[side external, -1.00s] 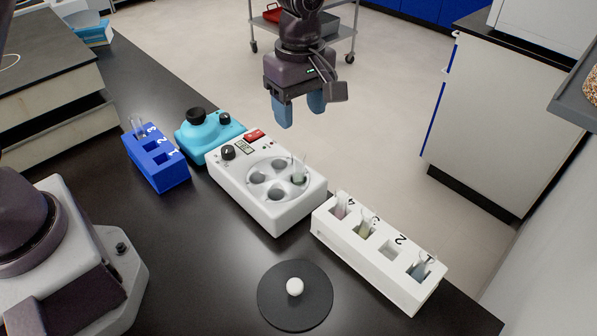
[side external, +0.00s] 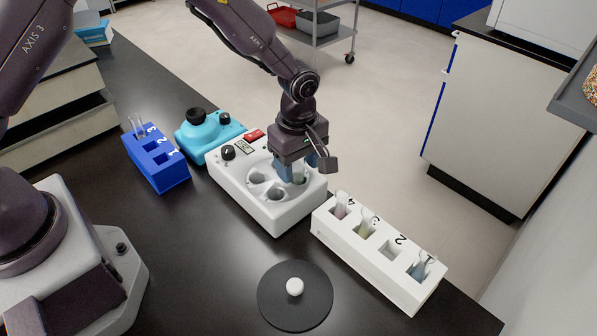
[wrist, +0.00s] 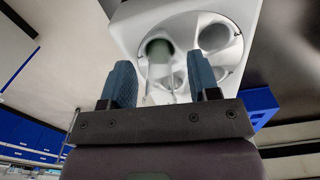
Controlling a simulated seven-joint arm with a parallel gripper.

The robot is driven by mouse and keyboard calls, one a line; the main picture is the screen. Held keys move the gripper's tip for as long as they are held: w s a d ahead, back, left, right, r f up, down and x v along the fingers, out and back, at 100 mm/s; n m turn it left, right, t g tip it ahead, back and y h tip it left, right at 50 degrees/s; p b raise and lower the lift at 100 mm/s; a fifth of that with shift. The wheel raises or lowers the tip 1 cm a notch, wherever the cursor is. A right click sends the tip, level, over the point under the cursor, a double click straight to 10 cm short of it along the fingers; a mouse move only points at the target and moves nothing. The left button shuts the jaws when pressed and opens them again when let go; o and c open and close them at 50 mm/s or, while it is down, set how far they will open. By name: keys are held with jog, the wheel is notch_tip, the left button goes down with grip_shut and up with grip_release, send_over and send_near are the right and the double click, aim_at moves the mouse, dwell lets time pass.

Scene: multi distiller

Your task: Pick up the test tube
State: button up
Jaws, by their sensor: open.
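The white machine (side external: 233,185) has a round dished top with several wells. A clear test tube with pale greenish contents (side external: 299,175) stands in its right-hand well, partly hidden by my gripper. My gripper (side external: 288,172) is down over that well, pointing downward, with its blue fingers open. In the wrist view the tube (wrist: 158,68) shows between the two spread fingers of my gripper (wrist: 162,75), with a gap on each side. The other wells I can see look empty.
A white rack (side external: 327,227) with several tubes, slot 2 empty, stands to the right. A blue rack (side external: 168,178) with a clear tube and a cyan device (side external: 210,133) stand to the left. A black disc (side external: 275,308) with a white knob lies in front.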

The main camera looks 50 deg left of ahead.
jog(key=shift+f, duration=0.1)
jog(key=shift+c, duration=0.3)
grip_shut()
